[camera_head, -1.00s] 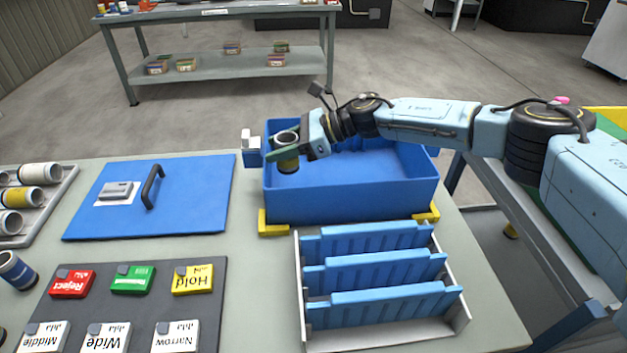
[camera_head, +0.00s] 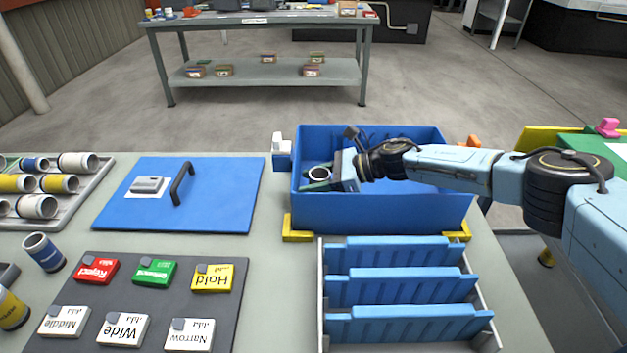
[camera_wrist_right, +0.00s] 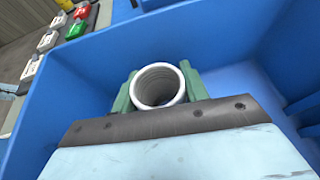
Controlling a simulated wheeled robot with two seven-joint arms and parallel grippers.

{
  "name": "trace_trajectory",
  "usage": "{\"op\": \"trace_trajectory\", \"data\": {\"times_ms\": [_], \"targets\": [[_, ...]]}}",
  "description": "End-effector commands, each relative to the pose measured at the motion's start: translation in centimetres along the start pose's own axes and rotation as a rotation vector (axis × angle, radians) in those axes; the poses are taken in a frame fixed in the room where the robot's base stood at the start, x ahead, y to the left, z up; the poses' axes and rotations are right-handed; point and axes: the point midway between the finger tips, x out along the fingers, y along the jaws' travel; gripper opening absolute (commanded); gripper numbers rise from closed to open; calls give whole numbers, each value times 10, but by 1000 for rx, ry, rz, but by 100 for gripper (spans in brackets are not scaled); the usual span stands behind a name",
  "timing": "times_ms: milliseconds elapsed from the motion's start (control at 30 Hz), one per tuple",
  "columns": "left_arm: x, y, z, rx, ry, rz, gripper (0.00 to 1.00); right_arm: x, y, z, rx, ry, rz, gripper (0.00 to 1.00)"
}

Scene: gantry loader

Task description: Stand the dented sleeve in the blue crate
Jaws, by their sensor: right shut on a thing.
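The blue crate (camera_head: 385,211) stands open on the bench, right of centre in the head view. My right gripper (camera_head: 319,177) reaches down inside the crate near its left wall, shut on a sleeve (camera_head: 319,172). The sleeve is upright, with its open round mouth facing up; its lower part is hidden by the crate wall. In the right wrist view the sleeve's pale rim (camera_wrist_right: 159,87) sits between the green fingers. No dent shows on it, and I cannot tell whether it touches the crate floor. My left gripper is not in view.
Blue dividers (camera_head: 400,287) stand in a rack in front of the crate. A blue lid (camera_head: 222,195) with a black handle lies to its left. A tray of sleeves (camera_head: 85,185) is at far left. A loose blue-banded sleeve (camera_head: 43,252) stands near labelled blocks (camera_head: 122,330).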

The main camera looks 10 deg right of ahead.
Motion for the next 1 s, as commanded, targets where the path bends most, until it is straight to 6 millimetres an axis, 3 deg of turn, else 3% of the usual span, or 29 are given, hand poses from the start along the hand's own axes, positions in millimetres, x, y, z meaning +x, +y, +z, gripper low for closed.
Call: {"op": "trace_trajectory", "data": {"times_ms": [100,133,267,700,1000], "targets": [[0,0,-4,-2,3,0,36,0,0,0,0,-2,0,10],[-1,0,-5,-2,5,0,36,0,0,-1,0,0,0,48],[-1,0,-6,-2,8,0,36,0,0,-1,0,0,0,65],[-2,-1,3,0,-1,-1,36,-1,0,2,1,0,0,66],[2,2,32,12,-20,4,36,-68,-1,2,1,0,-4,66]]}}
